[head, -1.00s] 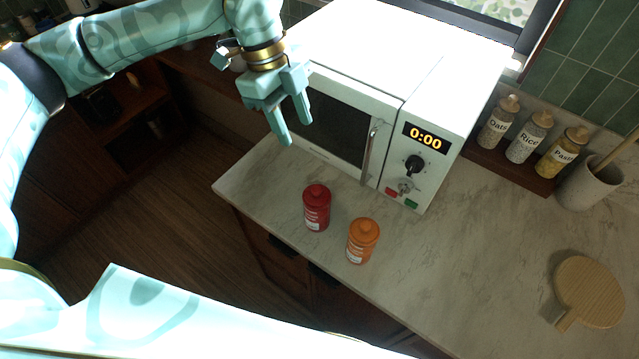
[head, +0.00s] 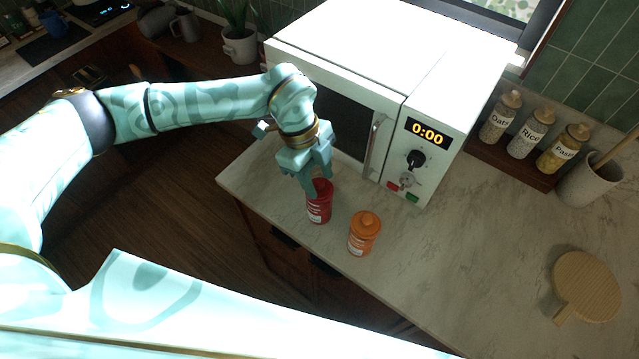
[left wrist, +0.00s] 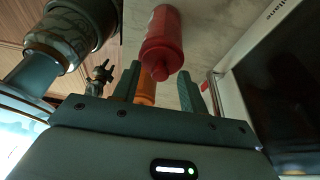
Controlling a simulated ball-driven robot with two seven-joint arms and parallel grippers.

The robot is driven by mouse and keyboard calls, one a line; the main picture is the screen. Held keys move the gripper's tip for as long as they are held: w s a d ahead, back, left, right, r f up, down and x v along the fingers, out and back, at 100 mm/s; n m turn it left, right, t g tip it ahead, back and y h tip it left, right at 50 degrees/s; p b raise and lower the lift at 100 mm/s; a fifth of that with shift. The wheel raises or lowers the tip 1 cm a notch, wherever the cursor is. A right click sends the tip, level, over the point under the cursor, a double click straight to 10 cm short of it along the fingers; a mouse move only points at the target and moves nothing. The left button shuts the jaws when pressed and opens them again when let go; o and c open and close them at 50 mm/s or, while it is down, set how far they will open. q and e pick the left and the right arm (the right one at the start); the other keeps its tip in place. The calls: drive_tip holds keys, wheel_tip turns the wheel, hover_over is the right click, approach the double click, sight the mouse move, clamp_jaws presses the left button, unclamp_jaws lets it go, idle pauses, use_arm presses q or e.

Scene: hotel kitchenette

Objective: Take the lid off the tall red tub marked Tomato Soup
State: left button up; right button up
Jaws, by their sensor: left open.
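The red tub (head: 319,205) stands upright on the counter's front edge, in front of the microwave. Its white label is too small to read. My left gripper (head: 318,184) is open at the tub's top, its fingers partly hiding the lid. In the left wrist view the red tub (left wrist: 163,35) shows with its knobbed lid (left wrist: 160,65) toward my open left gripper (left wrist: 158,88). The lid lies between or just beyond the fingertips; I cannot tell whether they touch it.
An orange tub (head: 364,235) stands close to the right of the red one. The white microwave (head: 388,85) stands behind both. Jars (head: 528,135) stand on a wooden shelf, and a round board (head: 588,285) lies at right. The counter (head: 455,250) between is clear.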

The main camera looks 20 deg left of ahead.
use_arm(q)
clamp_jaws()
drive_tip(key=shift+r, duration=0.15)
